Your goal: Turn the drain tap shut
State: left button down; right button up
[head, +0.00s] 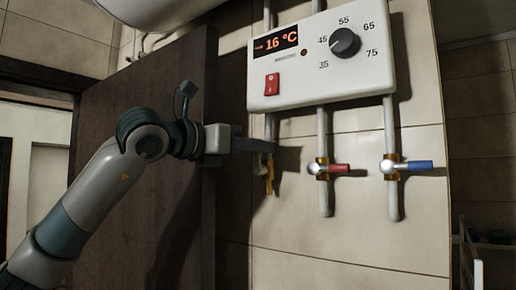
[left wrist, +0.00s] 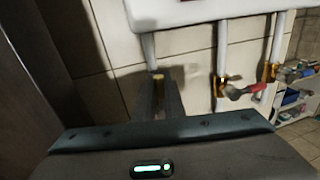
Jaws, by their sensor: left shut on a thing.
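The drain tap, a small brass fitting (head: 269,180), sits at the lower end of the leftmost white pipe, below the heater panel. My left gripper (head: 262,146) reaches it from the left, with its fingers level at the tap's upper part. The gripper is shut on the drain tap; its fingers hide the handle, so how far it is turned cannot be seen. In the left wrist view the two fingers (left wrist: 167,100) point at the wall, with a bit of the brass tap (left wrist: 158,77) showing at their tips. My right gripper is in neither view.
A red-handled tap (head: 328,168) and a blue-handled tap (head: 405,166) sit on pipes to the right. The white control panel (head: 290,88), reading 16 °C, hangs just above. A dark door (head: 150,85) stands close behind my left arm. A shelf (left wrist: 296,100) stands at right.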

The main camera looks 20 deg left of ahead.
pick_arm(q)
jog(key=shift+s+d+f+m+g+y+b, duration=0.2)
jog(key=shift+d+f+m+y+b, duration=0.75)
jog(key=shift+m, duration=1.6)
jog(key=shift+s+d+f+m+y+b, duration=0.5)
jog(key=shift+m+b, duration=0.9)
jog(key=shift+m, duration=1.2)
jog(key=shift+s+d+f+m+g+y+b, duration=0.1)
jog(key=shift+d+f+m+y+b, duration=0.6)
jog(key=shift+m, duration=1.85)
jog(key=shift+f+h+b, duration=0.25)
jog(key=shift+f+b, duration=0.05)
jog(key=shift+b, duration=0.15)
jog(key=c, duration=1.8)
grip_release()
jog(key=shift+c, duration=0.2)
